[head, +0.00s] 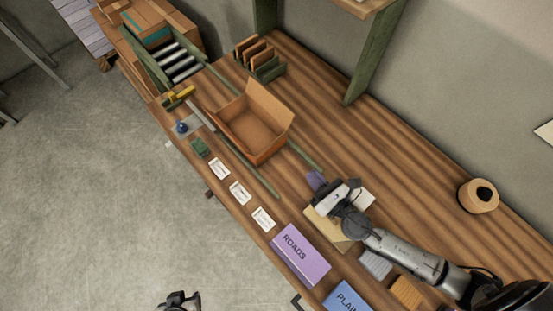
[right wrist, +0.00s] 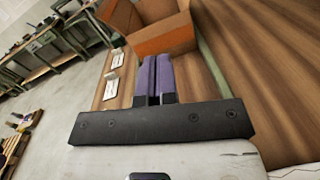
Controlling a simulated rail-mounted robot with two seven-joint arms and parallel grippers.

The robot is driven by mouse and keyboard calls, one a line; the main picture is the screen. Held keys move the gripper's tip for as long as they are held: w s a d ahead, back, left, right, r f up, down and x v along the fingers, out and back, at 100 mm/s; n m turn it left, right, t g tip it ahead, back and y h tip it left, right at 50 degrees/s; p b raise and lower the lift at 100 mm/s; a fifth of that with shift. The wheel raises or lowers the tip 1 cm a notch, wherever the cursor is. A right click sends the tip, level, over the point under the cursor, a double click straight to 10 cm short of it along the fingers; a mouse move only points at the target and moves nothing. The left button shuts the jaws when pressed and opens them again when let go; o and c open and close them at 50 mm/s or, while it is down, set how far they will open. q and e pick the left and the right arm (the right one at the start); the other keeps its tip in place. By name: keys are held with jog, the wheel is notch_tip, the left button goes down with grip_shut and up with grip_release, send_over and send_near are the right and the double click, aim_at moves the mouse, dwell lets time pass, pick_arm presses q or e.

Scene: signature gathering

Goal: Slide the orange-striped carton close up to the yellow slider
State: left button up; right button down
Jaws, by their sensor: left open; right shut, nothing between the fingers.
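The open carton (head: 256,126) stands between two green rails on the wooden bench; its orange stripe shows in the right wrist view (right wrist: 165,39). The yellow slider (head: 179,97) is up and left of the carton, near the bench's front edge, with a clear gap between them. My right gripper (head: 316,180) is over the bench, to the lower right of the carton. Its purple fingers (right wrist: 154,78) are together and empty, pointing toward the carton's striped side; I cannot tell whether they touch it. My left gripper (head: 178,302) is open over the floor, off the bench.
A row of white cards (head: 240,192) lies along the front edge, by a purple ROADS box (head: 300,255) and a blue PLAINS box (head: 348,297). A roller stand (head: 180,60) is at the far end. A green rack (head: 260,62) stands behind the carton. A twine spool (head: 478,196) is right.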

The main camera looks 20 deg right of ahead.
aim_at(271, 145)
jog(key=f+n, duration=0.1)
jog(key=a+f+n+y, duration=0.1)
jog(key=n, duration=0.1)
jog(key=shift+w+f+g+b, duration=0.15)
jog(key=shift+g+b, duration=0.15)
jog(key=shift+w+a+y, duration=0.15)
jog(key=shift+w+y, duration=0.15)
jog(key=p+x, duration=0.2)
jog(key=x, duration=0.9)
jog(key=shift+w+a+f+p, duration=0.2)
jog(key=shift+w+a+p, duration=0.05)
jog(key=shift+w+p, duration=0.05)
pick_arm(q)
jog(key=shift+w+r, duration=0.15)
jog(key=shift+r, duration=0.45)
pick_arm(e)
jog(key=shift+w+a, duration=0.2)
jog(key=shift+w, duration=0.4)
pick_arm(q)
jog(key=shift+a, duration=0.1)
